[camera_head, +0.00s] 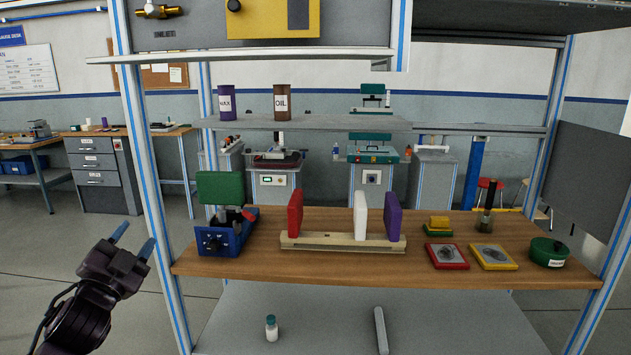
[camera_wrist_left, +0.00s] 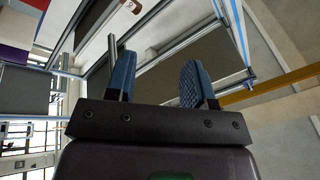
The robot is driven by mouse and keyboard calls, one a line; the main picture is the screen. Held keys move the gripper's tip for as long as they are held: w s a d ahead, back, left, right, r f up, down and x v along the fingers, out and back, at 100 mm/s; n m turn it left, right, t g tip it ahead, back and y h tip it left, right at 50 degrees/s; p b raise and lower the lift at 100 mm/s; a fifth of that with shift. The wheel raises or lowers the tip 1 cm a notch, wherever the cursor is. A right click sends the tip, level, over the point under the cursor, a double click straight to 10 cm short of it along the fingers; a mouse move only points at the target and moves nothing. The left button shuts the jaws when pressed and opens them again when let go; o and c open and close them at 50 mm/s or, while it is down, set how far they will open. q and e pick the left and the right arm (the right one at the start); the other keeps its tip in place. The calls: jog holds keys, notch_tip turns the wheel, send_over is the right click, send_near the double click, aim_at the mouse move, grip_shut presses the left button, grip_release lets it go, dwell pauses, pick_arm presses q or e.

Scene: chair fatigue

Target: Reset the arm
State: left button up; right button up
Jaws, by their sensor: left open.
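My left gripper (camera_head: 134,240) is at the lower left of the head view, outside the bench's left front post. Its two blue fingers are apart, with nothing between them. The fingers also show in the left wrist view (camera_wrist_left: 158,80), tilted against the bench frame. My right gripper is in neither view.
A wooden bench (camera_head: 330,274) carries a blue device with a green panel (camera_head: 221,188), a rack (camera_head: 341,243) with red, white and purple blocks, red and yellow framed plates, and a green tin (camera_head: 548,252). The blue-striped left post (camera_head: 150,170) stands close to my left gripper.

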pick_arm(q)
jog(key=s+d+f+n+g, duration=0.15)
jog(key=s+f, duration=0.25)
jog(key=f, duration=0.4)
jog(key=s+d+f+n+g+y, duration=0.1)
jog(key=s+f+n+g, duration=0.25)
jog(key=f, duration=0.45)
jog(key=s+d+f+n+g, duration=0.1)
jog(key=s+f, duration=0.3)
jog(key=f, duration=0.4)
jog(key=s+d+f+n+g, duration=0.1)
jog(key=s+f+n+g, duration=0.1)
jog(key=s+f, duration=0.5)
jog(key=s+d+f+n+g+y, duration=0.1)
jog(key=s+f+n+g, duration=0.1)
jog(key=s+f, duration=0.6)
jog(key=s, duration=0.5)
jog(key=shift+d+g, duration=0.2)
jog(key=shift+g, duration=0.2)
